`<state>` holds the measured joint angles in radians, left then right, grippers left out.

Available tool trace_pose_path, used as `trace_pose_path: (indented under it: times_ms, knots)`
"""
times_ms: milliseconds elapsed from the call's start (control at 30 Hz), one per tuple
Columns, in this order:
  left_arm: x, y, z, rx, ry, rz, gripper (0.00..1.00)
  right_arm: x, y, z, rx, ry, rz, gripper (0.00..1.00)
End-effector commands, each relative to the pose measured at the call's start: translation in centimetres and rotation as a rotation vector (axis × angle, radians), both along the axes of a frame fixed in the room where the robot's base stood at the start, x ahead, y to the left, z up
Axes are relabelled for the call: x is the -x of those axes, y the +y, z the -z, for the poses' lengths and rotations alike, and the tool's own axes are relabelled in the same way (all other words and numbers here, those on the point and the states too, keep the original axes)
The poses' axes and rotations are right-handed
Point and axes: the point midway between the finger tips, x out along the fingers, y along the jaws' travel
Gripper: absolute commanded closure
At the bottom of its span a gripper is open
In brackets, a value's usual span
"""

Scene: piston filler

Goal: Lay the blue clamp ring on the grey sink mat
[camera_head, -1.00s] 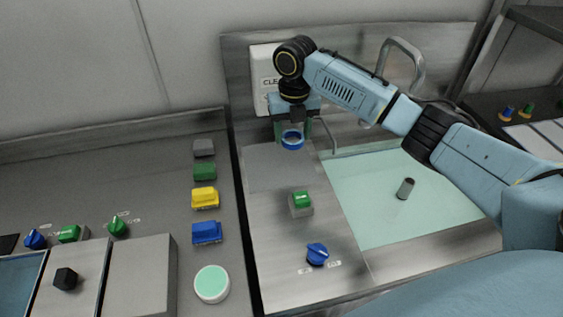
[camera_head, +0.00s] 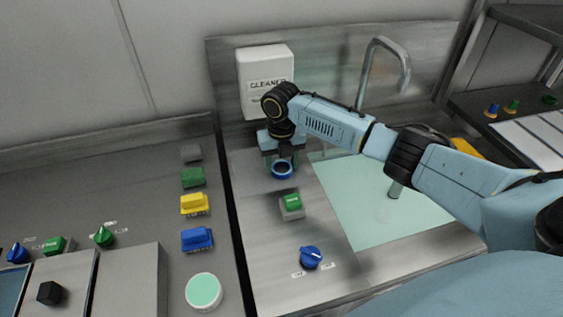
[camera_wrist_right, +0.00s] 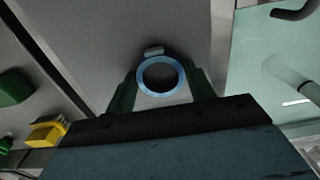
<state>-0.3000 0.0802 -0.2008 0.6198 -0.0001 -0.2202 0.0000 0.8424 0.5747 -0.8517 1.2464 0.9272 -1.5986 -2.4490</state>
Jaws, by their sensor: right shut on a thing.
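The blue clamp ring (camera_head: 282,169) is held between the green fingers of my right gripper (camera_head: 281,163), low over the grey sink mat (camera_head: 247,170). In the right wrist view the ring (camera_wrist_right: 161,76) sits between the two fingertips (camera_wrist_right: 162,85), with a small grey tab at its far side. The grey mat (camera_wrist_right: 125,35) fills the area behind and below it. I cannot tell whether the ring touches the mat. My left gripper is not in view.
The pale green sink basin (camera_head: 385,215) and tap (camera_head: 385,65) are to the right.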

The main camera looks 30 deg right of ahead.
Motion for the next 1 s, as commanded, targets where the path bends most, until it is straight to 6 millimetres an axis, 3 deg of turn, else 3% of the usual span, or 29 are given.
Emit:
trace_pose_path:
  times_ms: [67, 100, 267, 533, 667, 1000]
  knots:
    - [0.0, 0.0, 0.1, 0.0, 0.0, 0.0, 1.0, 0.0, 0.0, 0.3, 0.0, 0.0, 0.0, 0.7]
    - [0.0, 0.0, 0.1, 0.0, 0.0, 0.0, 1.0, 0.0, 0.0, 0.3, 0.0, 0.0, 0.0, 0.43]
    - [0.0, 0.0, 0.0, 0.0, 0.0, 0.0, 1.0, 0.0, 0.0, 0.3, 0.001, 0.001, 0.0, 0.24]
    - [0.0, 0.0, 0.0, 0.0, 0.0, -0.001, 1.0, 0.0, 0.0, 0.2, 0.001, 0.0, 0.0, 0.24]
    - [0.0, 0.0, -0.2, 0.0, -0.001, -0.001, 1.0, -0.1, 0.0, -0.9, 0.0, -0.001, 0.0, 0.24]
    - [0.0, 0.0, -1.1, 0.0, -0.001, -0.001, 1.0, -0.1, 0.0, -7.9, 0.0, -0.003, 0.0, 0.24]
